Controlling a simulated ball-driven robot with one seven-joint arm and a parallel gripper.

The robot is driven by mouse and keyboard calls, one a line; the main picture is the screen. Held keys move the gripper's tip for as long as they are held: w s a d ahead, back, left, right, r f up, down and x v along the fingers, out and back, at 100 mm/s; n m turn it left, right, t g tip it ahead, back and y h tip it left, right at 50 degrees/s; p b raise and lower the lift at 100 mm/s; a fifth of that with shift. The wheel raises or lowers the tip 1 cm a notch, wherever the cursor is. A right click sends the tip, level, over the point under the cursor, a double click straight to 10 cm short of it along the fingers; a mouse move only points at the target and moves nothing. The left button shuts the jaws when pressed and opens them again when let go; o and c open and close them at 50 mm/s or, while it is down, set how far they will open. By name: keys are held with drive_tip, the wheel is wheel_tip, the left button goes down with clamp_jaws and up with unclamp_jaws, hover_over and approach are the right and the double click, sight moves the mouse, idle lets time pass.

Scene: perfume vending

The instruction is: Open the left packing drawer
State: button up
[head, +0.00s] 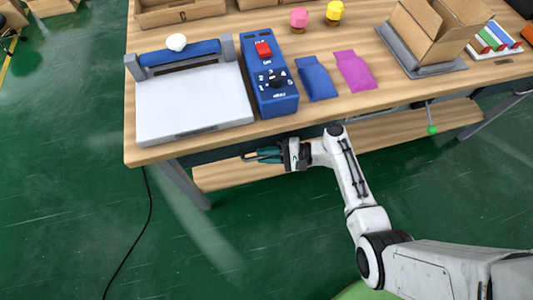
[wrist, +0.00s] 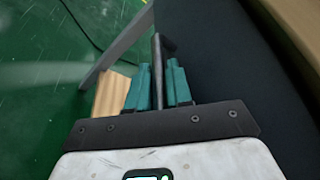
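My gripper (head: 262,154) is just below the table's front edge, under the white scale-like plate and the blue control box. In the wrist view its two teal fingers (wrist: 160,86) stand close on either side of a thin dark bar, which looks like the drawer handle (wrist: 158,60). The fingers seem shut on it. A dark panel (wrist: 215,50), likely the left packing drawer's front, fills the right of the wrist view. In the head view the tabletop hides most of the drawer, and I cannot tell whether it is pulled out.
The wooden table (head: 385,95) carries a white plate device (head: 195,105), a blue control box (head: 270,85), blue (head: 316,78) and pink (head: 354,70) pouches and an open carton (head: 425,30). A low wooden shelf (head: 225,178) lies below. A cable (head: 145,215) trails over open floor at left.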

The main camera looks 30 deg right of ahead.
clamp_jaws()
drive_tip(key=s+a+p, duration=0.3)
drive_tip(key=s, duration=0.7)
drive_tip(key=s+a+p, duration=0.2)
drive_tip(key=s+a, duration=0.1)
drive_tip(key=s, duration=0.7)
drive_tip(key=s+a+p, duration=0.3)
drive_tip(key=s, duration=0.7)
drive_tip(key=shift+a+p, duration=0.3)
drive_tip(key=shift+a, duration=0.05)
drive_tip(key=shift+s, duration=0.1)
drive_tip(key=shift+o, duration=0.9)
unclamp_jaws()
